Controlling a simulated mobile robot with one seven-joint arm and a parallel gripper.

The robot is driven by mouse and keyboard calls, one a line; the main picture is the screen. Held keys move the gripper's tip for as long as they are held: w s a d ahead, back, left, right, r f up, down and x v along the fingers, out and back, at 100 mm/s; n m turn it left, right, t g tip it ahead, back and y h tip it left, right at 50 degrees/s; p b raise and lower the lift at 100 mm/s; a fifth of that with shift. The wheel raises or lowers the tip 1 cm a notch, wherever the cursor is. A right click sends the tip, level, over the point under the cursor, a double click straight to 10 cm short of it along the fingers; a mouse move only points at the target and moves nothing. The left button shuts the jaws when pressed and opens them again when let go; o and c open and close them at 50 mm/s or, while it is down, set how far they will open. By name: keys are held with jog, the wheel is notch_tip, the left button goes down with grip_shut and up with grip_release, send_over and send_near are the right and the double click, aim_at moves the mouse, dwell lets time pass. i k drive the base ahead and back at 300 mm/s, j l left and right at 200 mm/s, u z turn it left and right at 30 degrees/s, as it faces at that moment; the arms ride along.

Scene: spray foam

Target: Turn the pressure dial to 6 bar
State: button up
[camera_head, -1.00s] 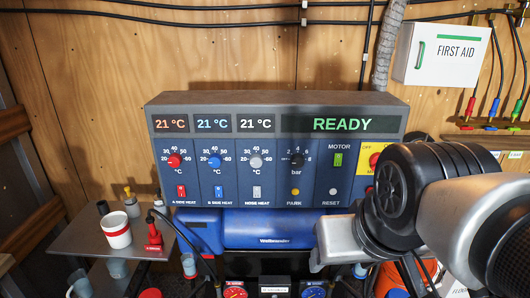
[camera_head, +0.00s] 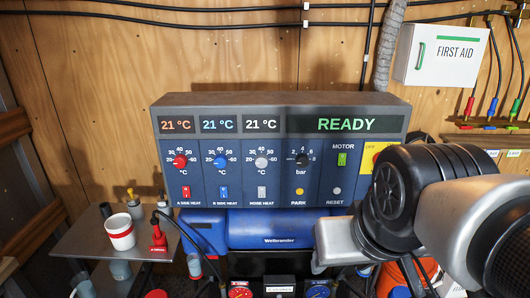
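The pressure dial (camera_head: 301,160) is a small black knob above the word "bar" on the blue control panel (camera_head: 325,181). Numbers run in an arc around it; its pointer is too small to read. The panel's display (camera_head: 345,124) reads READY in green. My arm reaches in from the right and stands in front of the panel's lower right part. Its grey front part is below and right of the dial, apart from it. No gripper fingers show, so I cannot see whether they are open or shut.
Red, blue and grey heat knobs (camera_head: 180,161) sit left of the dial. A motor switch (camera_head: 342,159) is to its right. A side shelf (camera_head: 80,245) with a cup (camera_head: 120,232) is at left. A first aid box (camera_head: 437,53) hangs at upper right.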

aim_at(303, 160)
jog(key=k+j, duration=0.1)
jog(key=j, duration=0.35)
jog(key=k+j+z, duration=0.1)
jog(key=j, duration=0.35)
jog(key=k+j, duration=0.1)
jog(key=j, duration=0.35)
jog(key=z, duration=0.05)
